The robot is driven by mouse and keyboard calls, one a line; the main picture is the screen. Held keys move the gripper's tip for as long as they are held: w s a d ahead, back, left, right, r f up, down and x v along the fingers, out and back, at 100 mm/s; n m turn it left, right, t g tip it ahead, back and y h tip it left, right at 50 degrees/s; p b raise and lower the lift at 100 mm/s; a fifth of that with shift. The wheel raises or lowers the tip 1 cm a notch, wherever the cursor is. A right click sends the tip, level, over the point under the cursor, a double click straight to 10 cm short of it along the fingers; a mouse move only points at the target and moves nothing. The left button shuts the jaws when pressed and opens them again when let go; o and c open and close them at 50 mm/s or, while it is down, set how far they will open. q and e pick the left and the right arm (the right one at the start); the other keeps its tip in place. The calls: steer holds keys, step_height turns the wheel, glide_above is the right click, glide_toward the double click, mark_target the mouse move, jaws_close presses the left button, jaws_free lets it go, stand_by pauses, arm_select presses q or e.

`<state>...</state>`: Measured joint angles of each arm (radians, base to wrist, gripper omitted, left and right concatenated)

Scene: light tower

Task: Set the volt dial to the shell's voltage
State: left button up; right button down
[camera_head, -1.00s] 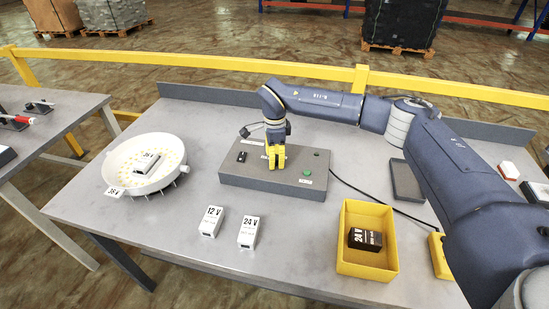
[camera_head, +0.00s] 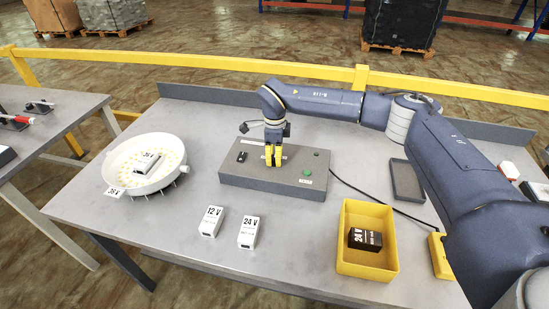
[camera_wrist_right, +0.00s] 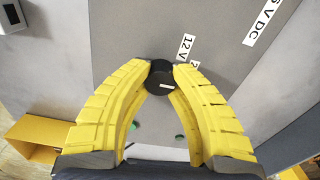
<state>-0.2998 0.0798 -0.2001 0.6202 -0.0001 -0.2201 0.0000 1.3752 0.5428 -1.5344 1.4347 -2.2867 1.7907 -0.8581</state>
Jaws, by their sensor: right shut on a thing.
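The volt dial (camera_wrist_right: 160,78) is a black knob with a short white mark, on the grey test box (camera_head: 240,185). My right gripper (camera_head: 273,161) points down over the box and is shut on the dial; its yellow fingers (camera_wrist_right: 160,72) touch the knob from both sides in the right wrist view. A "12 V" label (camera_wrist_right: 186,46) shows beside the dial; another label is partly hidden by a finger. The round white shell (camera_head: 125,176) stands at the left, with a small tag (camera_head: 115,192) that seems to read 36 V. My left gripper is not in view.
White 12 V (camera_head: 211,221) and 24 V (camera_head: 248,232) blocks stand in front of the box. A yellow bin (camera_head: 367,262) holds a black 24 V block (camera_head: 365,239). A black cable runs right from the box.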

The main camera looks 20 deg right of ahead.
mark_target(274, 157)
steer(key=m, duration=0.5)
steer(key=shift+m, duration=0.4)
stand_by(0.4)
steer(key=c, duration=1)
jaws_free()
step_height(274, 157, up, 12)
